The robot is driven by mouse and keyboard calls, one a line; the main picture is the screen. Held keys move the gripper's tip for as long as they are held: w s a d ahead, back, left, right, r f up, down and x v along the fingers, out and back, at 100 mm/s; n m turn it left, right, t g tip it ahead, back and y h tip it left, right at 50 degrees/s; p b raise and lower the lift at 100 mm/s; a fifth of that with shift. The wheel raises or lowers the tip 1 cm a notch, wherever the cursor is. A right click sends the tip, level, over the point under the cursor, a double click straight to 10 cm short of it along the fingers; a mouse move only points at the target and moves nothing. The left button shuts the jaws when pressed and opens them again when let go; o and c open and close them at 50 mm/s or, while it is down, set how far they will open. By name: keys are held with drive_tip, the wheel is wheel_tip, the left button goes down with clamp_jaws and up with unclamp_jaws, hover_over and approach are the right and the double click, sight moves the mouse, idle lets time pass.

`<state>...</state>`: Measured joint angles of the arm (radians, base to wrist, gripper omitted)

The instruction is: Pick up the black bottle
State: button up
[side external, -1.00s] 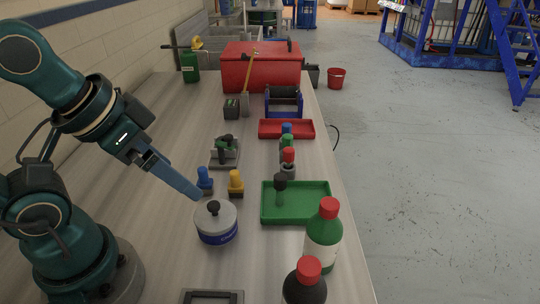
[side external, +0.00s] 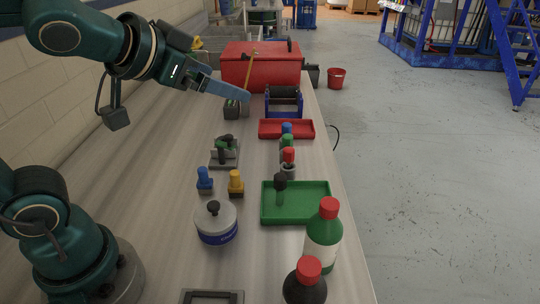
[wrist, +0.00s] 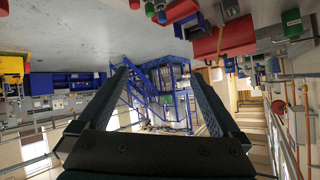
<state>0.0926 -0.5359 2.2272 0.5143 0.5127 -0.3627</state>
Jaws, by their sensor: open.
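The black bottle (side external: 304,287) with a red cap stands at the near right edge of the table, cut off by the bottom of the side view. A green bottle (side external: 322,240) with a white label and red cap stands just behind it. My gripper (side external: 249,97) is high over the far part of the table, near the red toolbox in the picture and far from the black bottle. In the wrist view my gripper (wrist: 165,80) has its two fingers spread apart, with nothing between them. The black bottle cannot be made out in the wrist view.
A green tray (side external: 322,190), a white round container (side external: 206,235) and blue and yellow pieces stand midtable. Several capped items line up behind the green tray. A red tray (side external: 270,134) and red toolbox (side external: 262,70) are farther back. Bare tabletop lies left of the container.

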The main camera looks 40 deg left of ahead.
drive_tip(key=w+d+r+m+t+h, duration=0.2)
drive_tip(key=w+d+m+t+h, duration=0.1)
drive_tip(key=w+d, duration=0.15)
drive_tip(key=m+g+h, duration=1.2)
hover_over(289, 276)
wheel_tip(289, 276, down, 7)
drive_tip(key=shift+n+t, duration=0.3)
drive_tip(key=shift+t, duration=0.1)
wheel_tip(289, 276, down, 12)
drive_tip(key=shift+d+f, duration=0.15)
drive_tip(key=shift+f, duration=0.1)
drive_tip(key=shift+w+d+f, duration=0.1)
drive_tip(key=shift+f, duration=0.3)
drive_tip(key=shift+x, duration=2.45)
drive_tip(key=shift+d+r, duration=0.1)
